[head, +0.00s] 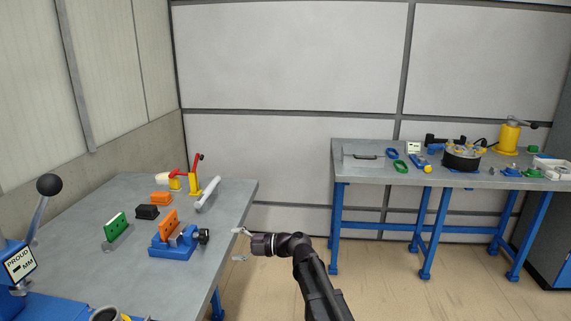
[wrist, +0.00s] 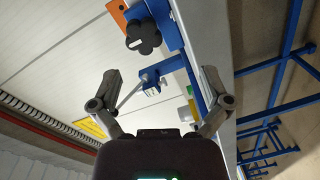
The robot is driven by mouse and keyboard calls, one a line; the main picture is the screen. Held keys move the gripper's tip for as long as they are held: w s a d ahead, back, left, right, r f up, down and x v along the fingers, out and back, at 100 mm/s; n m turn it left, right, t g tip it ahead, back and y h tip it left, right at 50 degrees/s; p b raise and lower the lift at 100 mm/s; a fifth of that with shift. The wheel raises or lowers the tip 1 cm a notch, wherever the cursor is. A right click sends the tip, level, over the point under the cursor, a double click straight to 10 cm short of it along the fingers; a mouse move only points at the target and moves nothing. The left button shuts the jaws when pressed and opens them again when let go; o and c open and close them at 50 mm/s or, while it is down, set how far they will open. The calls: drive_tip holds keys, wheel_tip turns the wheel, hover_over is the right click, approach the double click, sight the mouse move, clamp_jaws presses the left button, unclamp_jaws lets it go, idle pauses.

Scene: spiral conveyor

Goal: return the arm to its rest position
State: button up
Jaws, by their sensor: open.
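My gripper (head: 240,245) is at the end of my dark arm, just off the right edge of the left table (head: 235,205) in the head view. Its two fingers are spread apart with nothing between them. In the wrist view my gripper (wrist: 160,88) is also open and empty. Beyond its fingers, the wrist view shows a black star knob (wrist: 143,37) and blue parts, with the table's edge running along the right. My gripper appears apart from all of these.
The left table carries a blue vise (head: 172,250) with an orange block, a green block (head: 115,226), a black block (head: 147,212) and a white cylinder (head: 208,194). A second workbench (head: 460,178) with fixtures stands at the back right. Open floor (head: 400,290) lies between them.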

drive_tip(key=s+d+f+m+h, duration=0.4)
drive_tip(key=d+f+m+h, duration=0.1)
drive_tip(key=d+f+m, duration=0.25)
drive_tip(key=s+d+f+m+h, duration=0.4)
drive_tip(key=d+f+m, duration=0.2)
drive_tip(key=d+m, duration=0.3)
drive_tip(key=s+d+f+m+g+h, duration=0.15)
drive_tip(key=s+d+m+h, duration=0.25)
drive_tip(key=d+m, duration=0.4)
drive_tip(key=s+d+f+m+h, duration=0.2)
drive_tip(key=s+d+m+h, duration=0.3)
drive_tip(key=d, duration=0.5)
wheel_tip(320, 180, up, 15)
drive_tip(key=w+m+y+p, duration=0.1)
drive_tip(key=p, duration=1.4)
drive_tip(key=shift+r, duration=0.15)
